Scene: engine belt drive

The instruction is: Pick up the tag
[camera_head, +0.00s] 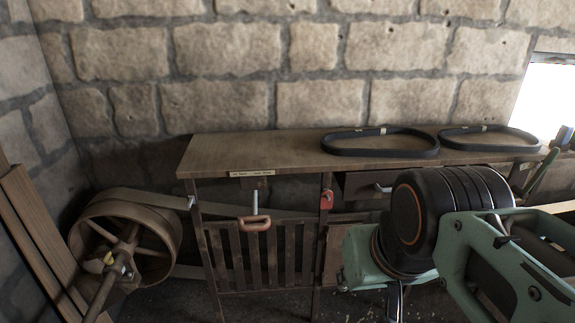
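A small red tag-like piece (327,199) hangs at the front of the wooden bench (240,150), by a leg near its middle. It is too small for me to read any marking. A pale label strip (250,173) is fixed along the bench's front edge at the left. My arm, black and pale green, fills the lower right and covers part of the bench front. I cannot make out my gripper's fingers. The arm is apart from the red piece in the picture.
Two black belts (380,151) (489,145) lie on the bench top at the right. A tool with a brown handle (258,222) hangs in front. A large belt wheel (126,240) stands at the left. A drawer (362,184) is under the top. The bench's left top is clear.

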